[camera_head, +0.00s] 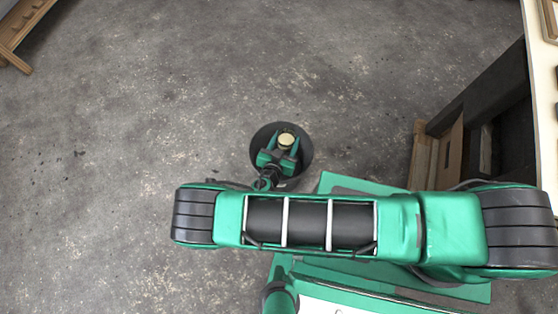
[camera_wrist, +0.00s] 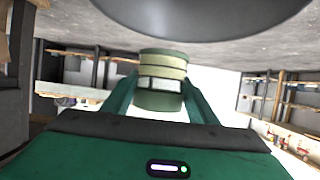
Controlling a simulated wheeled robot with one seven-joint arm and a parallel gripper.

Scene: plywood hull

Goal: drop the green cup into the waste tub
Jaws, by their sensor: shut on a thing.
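The green cup (camera_wrist: 160,98), dull green with pale bands, is between the two fingers of my gripper (camera_wrist: 161,84) in the wrist view. In the head view the cup shows as a small pale yellowish round (camera_head: 286,139), held in my gripper (camera_head: 284,145). My gripper is shut on the cup. A dark round thing, which looks like the waste tub (camera_head: 302,163), lies directly behind the gripper and cup in the head view. A big dark grey rounded shape, likely the same tub (camera_wrist: 205,18), fills the top of the wrist view. The gap between cup and tub is hard to judge.
Bare grey concrete floor (camera_head: 130,120) is open to the left and beyond. A workbench (camera_head: 542,95) stands along the right edge, with a brown board or box (camera_head: 447,150) below it. A wooden piece (camera_head: 22,25) is at the top left corner.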

